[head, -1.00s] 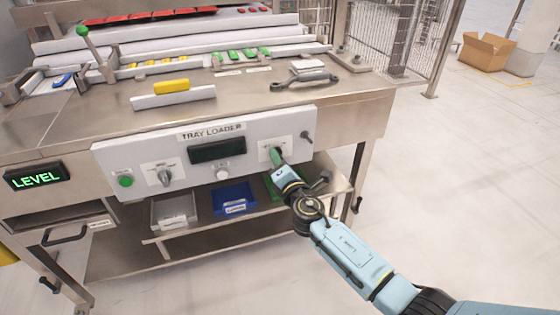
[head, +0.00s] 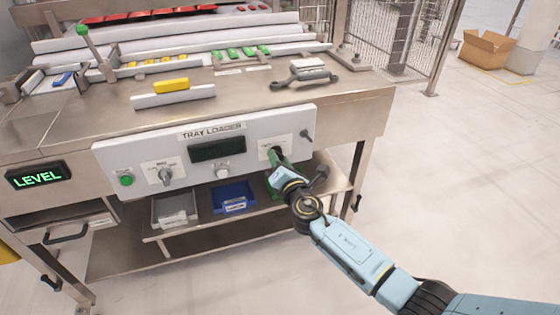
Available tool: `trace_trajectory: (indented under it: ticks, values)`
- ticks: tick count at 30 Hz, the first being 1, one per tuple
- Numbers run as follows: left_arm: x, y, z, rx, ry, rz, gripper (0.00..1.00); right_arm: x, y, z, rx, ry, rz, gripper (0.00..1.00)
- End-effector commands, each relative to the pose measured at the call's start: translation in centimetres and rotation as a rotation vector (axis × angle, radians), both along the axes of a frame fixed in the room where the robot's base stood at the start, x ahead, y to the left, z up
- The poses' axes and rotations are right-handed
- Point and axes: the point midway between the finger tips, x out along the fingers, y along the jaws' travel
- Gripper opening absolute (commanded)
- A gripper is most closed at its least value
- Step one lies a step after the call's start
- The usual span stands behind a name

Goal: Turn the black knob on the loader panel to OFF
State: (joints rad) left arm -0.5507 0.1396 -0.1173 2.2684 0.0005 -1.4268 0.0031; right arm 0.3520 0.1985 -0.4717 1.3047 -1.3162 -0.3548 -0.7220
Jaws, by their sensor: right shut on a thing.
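The white loader panel (head: 255,172) is on the front of the steel table, under a "TRAY LOADER" label. My right gripper (head: 276,154) is at the right part of the panel, shut on the black knob there. The gripper covers most of this knob, and I cannot read its pointer or the labels around it. Another knob, grey (head: 165,175), is at the left of the panel beside a green button (head: 126,180). A dark display (head: 217,150) and a white button (head: 222,172) are in the middle. My left gripper is not in view.
A grey bin (head: 173,212) and a blue bin (head: 233,198) stand on the shelf below the panel. A small dark switch (head: 306,134) is right of the knob.

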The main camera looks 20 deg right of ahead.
Motion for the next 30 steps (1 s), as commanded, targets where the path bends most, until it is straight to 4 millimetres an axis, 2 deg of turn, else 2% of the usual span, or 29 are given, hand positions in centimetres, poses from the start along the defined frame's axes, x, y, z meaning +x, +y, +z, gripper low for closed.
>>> trace_trajectory:
  ticks: [1,6,17,23,30]
  values:
    - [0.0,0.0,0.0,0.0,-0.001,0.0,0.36,0.0,0.0,0.0,-0.005,0.001,0.001,0.39]
    - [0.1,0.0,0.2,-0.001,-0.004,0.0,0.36,0.0,0.0,0.0,-0.004,0.001,0.001,0.58]
    - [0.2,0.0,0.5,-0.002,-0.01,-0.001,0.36,-0.6,0.0,-0.1,-0.002,0.002,0.001,0.58]
    - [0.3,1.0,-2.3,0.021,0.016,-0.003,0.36,-3.5,-0.2,0.0,-0.002,0.003,0.001,0.58]
    - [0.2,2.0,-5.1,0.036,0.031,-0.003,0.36,-8.9,-0.3,0.0,-0.002,0.003,0.001,0.58]
